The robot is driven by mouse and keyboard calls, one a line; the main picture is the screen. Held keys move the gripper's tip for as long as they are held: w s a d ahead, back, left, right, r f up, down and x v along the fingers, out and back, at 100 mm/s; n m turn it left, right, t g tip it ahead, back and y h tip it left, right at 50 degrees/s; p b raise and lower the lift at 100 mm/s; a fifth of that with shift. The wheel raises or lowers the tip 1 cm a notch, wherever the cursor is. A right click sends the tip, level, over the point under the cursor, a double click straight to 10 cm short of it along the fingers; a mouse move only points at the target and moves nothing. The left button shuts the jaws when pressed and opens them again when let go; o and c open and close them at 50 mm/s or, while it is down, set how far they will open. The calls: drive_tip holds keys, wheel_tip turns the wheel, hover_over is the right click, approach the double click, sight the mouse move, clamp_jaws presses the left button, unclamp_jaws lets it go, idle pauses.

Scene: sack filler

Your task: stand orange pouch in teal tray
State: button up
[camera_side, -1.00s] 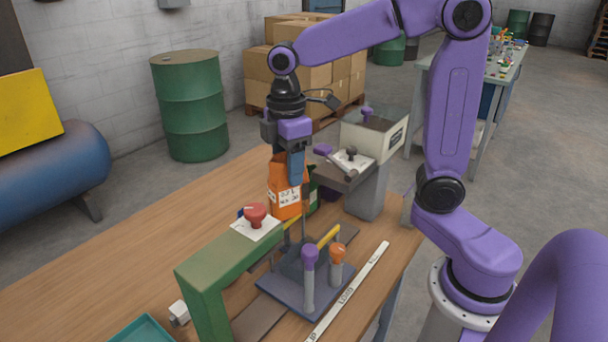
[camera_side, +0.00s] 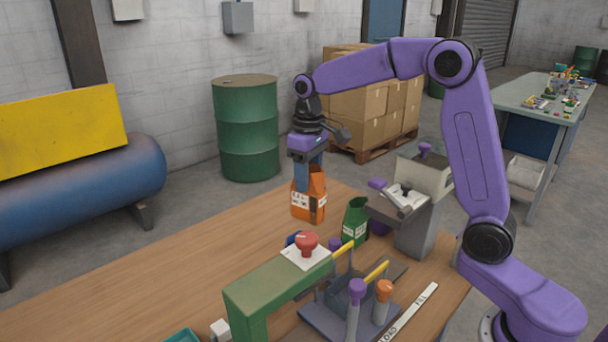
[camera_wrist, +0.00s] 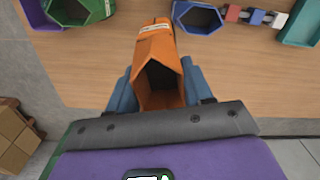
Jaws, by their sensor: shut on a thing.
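The orange pouch (camera_side: 308,203) is upright with its mouth open and a white label band. My gripper (camera_side: 309,178) is shut on it near the table's far edge. In the wrist view the pouch (camera_wrist: 156,62) sits between the blue fingers (camera_wrist: 158,92) and its open top faces the camera. Whether its base touches the table is hard to tell. A corner of the teal tray (camera_side: 184,337) shows at the bottom edge of the side view, left of the green frame. The teal tray (camera_wrist: 302,24) also shows at the top right of the wrist view.
A green pouch (camera_side: 355,219) stands right of my gripper, by the hopper stand (camera_side: 420,215). A green frame with a red knob (camera_side: 307,242) and a lever stand (camera_side: 350,312) are nearer the camera. The left tabletop is clear.

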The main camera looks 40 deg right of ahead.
drive_tip(key=s+d+f, duration=0.2)
drive_tip(key=s+d, duration=0.1)
drive_tip(key=s, duration=0.3)
drive_tip(key=w+a+r+n, duration=0.1)
drive_tip(key=w, duration=0.1)
drive_tip(key=w+a+n, duration=0.1)
drive_tip(key=w+a, duration=0.1)
drive_tip(key=w+a+r+n, duration=0.1)
drive_tip(key=w, duration=0.1)
drive_tip(key=shift+w+a+r, duration=0.1)
drive_tip(key=shift+a+r, duration=0.05)
drive_tip(key=shift+r, duration=0.2)
drive_tip(key=w+a+f+n, duration=0.15)
drive_tip(key=a+n, duration=0.25)
drive_tip(key=a, duration=0.8)
drive_tip(key=a+f+n, duration=0.3)
drive_tip(key=a+n, duration=0.1)
drive_tip(key=a, duration=0.8)
drive_tip(key=s+a+f+n, duration=0.2)
drive_tip(key=a+f, duration=0.2)
drive_tip(key=a, duration=0.3)
drive_tip(key=s+a+f+n, duration=0.2)
drive_tip(key=s+a+f, duration=0.1)
drive_tip(key=a+f, duration=0.2)
drive_tip(key=shift+s+a, duration=0.25)
drive_tip(key=shift+a, duration=0.6)
